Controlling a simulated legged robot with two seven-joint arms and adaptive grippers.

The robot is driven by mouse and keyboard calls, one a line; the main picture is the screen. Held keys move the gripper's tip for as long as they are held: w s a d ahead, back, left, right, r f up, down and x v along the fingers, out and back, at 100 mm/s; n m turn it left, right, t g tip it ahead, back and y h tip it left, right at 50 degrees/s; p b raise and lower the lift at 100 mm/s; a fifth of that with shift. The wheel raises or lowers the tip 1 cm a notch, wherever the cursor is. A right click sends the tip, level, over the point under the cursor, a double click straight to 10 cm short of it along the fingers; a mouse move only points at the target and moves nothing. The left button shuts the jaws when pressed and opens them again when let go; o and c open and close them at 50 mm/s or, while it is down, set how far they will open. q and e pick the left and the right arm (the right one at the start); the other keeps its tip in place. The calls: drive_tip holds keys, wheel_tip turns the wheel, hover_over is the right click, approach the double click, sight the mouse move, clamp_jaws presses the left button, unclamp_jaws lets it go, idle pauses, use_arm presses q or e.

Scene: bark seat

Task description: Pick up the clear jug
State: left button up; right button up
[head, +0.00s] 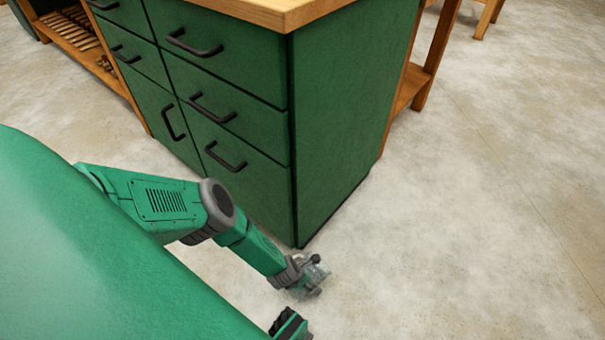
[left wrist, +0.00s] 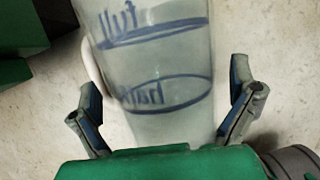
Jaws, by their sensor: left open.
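The clear jug (left wrist: 160,70) stands out large in the left wrist view. It is see-through, with blue rings and the words "full" and "half" showing mirrored. A pale curved part, which looks like its handle, shows at its left edge. My left gripper (left wrist: 167,108) is open, with one finger on each side of the jug's lower part in the picture. Gaps show between the fingertips and the jug. In the head view my left gripper (head: 312,277) is low over the floor by the cabinet corner. The jug there is small and hard to separate from the fingers.
A green cabinet (head: 340,120) with black handles and a wooden top stands just behind my left gripper. Its bottom corner is close to the gripper. The concrete floor (head: 480,230) to the right is clear. A wooden shelf (head: 85,45) stands at the far left.

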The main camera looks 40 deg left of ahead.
use_arm(q)
drive_tip(key=shift+d, duration=0.15)
drive_tip(key=c, duration=1.3)
drive_tip(key=shift+r, duration=0.1)
